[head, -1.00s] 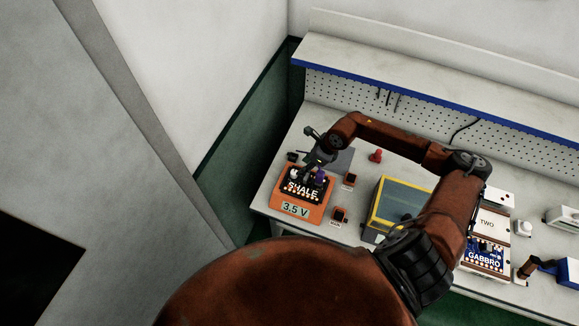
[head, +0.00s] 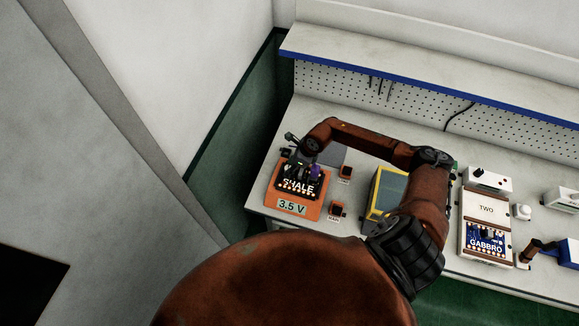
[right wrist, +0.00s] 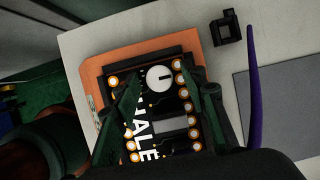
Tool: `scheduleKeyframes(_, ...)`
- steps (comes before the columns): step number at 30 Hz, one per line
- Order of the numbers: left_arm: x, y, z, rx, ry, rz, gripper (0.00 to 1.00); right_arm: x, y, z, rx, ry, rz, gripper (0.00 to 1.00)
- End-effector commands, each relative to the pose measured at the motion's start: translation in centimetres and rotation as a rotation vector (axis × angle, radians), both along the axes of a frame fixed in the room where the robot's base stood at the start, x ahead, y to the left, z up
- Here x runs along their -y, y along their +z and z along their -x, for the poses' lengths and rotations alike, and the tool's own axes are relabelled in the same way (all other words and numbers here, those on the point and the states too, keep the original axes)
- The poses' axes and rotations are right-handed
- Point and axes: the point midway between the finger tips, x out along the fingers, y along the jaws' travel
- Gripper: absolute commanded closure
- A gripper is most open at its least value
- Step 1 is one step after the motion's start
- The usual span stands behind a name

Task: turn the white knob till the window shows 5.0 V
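The orange box (head: 270,203) stands at the left end of the bench and carries a black board marked SHALE (head: 298,186). Its window (head: 291,205) reads 3.5 V. The white knob (right wrist: 159,79) shows in the right wrist view near the upper middle of the board, with a dark pointer mark; in the head view I cannot make it out. My right gripper (right wrist: 158,90) is open above the board, its dark green fingers on either side of the knob with gaps showing. In the head view it hangs over the board (head: 298,164). My left gripper is not in view.
A purple strip (right wrist: 254,85) rises beside the right finger. The GABBRO unit (head: 486,240) is farther right. A grey mat (right wrist: 275,105) lies close by.

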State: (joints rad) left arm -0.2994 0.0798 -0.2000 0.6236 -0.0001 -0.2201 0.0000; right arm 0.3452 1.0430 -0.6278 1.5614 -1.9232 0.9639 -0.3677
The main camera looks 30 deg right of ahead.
Motion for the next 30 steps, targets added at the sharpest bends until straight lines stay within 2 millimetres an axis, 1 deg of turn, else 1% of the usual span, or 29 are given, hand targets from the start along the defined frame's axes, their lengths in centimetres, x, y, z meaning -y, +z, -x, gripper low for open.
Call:
scheduleKeyframes(9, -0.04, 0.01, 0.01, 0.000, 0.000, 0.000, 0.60, -0.10, -0.27, -0.12, 0.000, 0.001, 0.000, 0.61)
scheduleKeyframes(26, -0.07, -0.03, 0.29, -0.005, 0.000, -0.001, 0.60, -0.09, -0.27, -0.09, 0.000, 0.001, 0.000, 1.00)
scheduleKeyframes(30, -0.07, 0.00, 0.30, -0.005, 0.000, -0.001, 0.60, -0.10, -0.27, -0.08, -0.001, -0.001, 0.000, 1.00)
